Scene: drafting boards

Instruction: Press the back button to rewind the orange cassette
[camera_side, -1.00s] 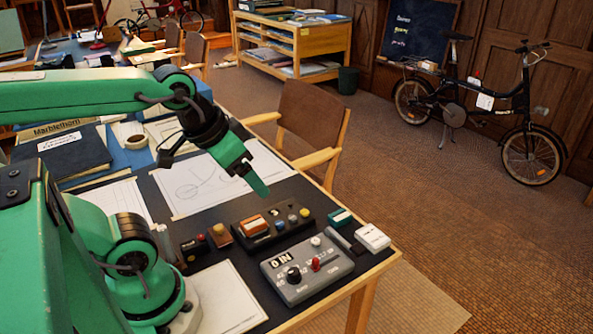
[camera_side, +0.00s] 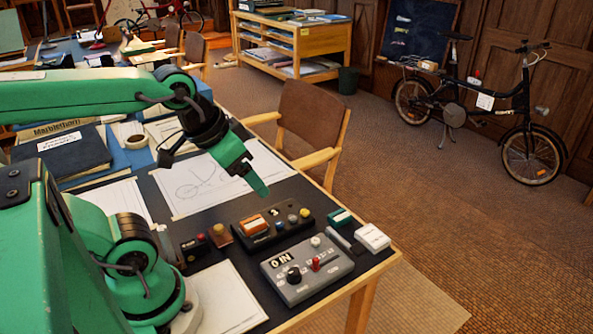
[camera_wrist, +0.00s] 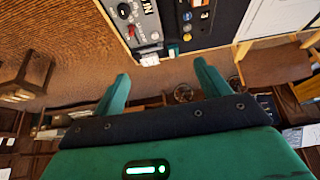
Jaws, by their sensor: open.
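The black player (camera_side: 262,238) lies on the dark desk top with an orange cassette (camera_side: 253,224) at its left end. A row of small round buttons (camera_side: 292,218) in grey, blue and yellow sits to the right of the cassette. I cannot tell which one is the back button. My gripper (camera_side: 257,185) is above and behind the player, apart from it, pointing down and to the right. In the wrist view my gripper (camera_wrist: 160,80) has its two green fingers spread, with nothing between them. The player (camera_wrist: 185,30) shows at the top of that view.
A grey control box (camera_side: 307,270) with a black knob and red lever stands in front of the player. A small box with red and yellow buttons (camera_side: 207,244) is to its left. A green block (camera_side: 341,217) and a white block (camera_side: 373,237) lie near the desk's right edge.

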